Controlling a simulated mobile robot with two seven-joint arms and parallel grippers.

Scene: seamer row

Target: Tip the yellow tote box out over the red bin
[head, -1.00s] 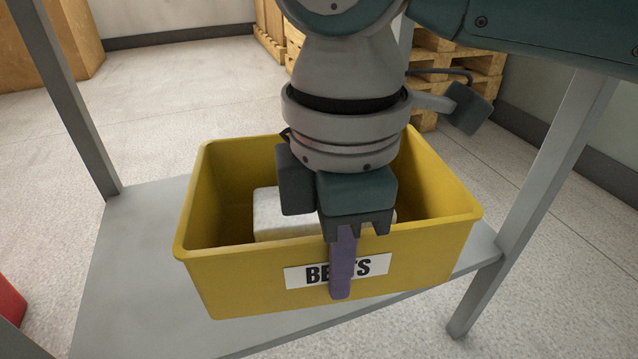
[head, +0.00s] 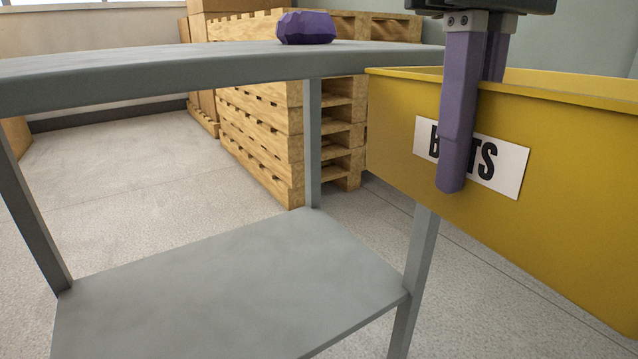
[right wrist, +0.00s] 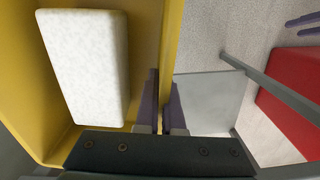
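The yellow tote box (head: 560,190) hangs at the right of the head view, clear of the lower shelf, with its label partly covered by a finger. My right gripper (head: 462,120) has its purple fingers on both sides of the tote's wall and is shut on it. In the right wrist view, a white block (right wrist: 88,68) lies inside the tote (right wrist: 160,35). The red bin (right wrist: 292,115) shows only in the right wrist view, at the right edge. Two purple fingers of my left gripper (right wrist: 305,25) show in its top right corner, apart and empty.
The grey table's upper top (head: 150,70) bears a purple faceted lump (head: 306,28). Its lower shelf (head: 230,285) is bare. A table leg (head: 414,270) stands below the tote. Wooden pallets (head: 262,130) are stacked behind. Open floor lies at left.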

